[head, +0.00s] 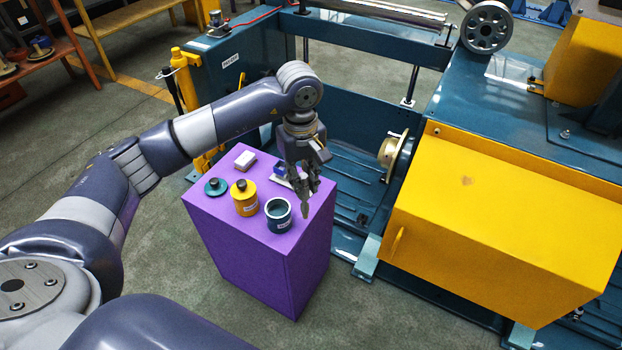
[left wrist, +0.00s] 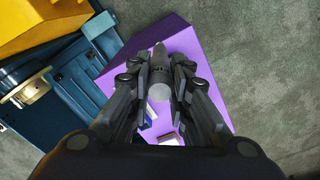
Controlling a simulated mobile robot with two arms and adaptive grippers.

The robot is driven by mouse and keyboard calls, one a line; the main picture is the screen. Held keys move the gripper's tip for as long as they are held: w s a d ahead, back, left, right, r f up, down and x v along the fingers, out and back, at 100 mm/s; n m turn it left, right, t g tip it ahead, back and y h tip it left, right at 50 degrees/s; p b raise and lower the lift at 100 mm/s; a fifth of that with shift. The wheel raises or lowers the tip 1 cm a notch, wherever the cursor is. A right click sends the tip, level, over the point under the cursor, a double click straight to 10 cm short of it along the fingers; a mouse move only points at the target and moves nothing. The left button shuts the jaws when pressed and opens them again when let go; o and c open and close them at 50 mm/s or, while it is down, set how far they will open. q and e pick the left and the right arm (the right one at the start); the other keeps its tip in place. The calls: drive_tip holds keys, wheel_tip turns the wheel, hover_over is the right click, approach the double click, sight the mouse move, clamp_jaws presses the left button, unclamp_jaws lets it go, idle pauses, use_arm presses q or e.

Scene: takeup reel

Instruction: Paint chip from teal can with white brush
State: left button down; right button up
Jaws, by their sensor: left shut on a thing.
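In the head view the brush tip (head: 305,210) points down, apart from the can. The teal can (head: 278,216) stands open with dark teal inside. A brownish mark, perhaps the chip (head: 467,181), shows on the yellow cover (head: 490,220). My right gripper is not in view.
The blue machine with a flange (head: 392,152) stands close to the right.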

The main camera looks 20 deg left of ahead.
use_arm(q)
drive_tip(key=a+r+n+p, duration=0.3)
drive_tip(key=a+n+p, duration=0.5)
drive_tip(key=n+p, duration=0.2)
wheel_tip(320, 180, down, 7)
drive_tip(key=w+b, duration=0.1)
drive_tip(key=b, duration=0.2)
drive_tip(key=shift+a+r+b, duration=0.15)
drive_tip(key=shift+a+b, duration=0.1)
drive_tip(key=shift+b, duration=0.1)
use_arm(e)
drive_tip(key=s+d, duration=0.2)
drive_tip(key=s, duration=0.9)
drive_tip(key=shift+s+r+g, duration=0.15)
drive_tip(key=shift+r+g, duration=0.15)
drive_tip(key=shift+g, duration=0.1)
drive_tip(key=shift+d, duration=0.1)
use_arm(q)
drive_tip(key=shift+f+b, duration=0.5)
drive_tip(key=shift+b, duration=0.1)
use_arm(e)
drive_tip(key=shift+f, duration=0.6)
use_arm(q)
drive_tip(key=shift+r, duration=0.1)
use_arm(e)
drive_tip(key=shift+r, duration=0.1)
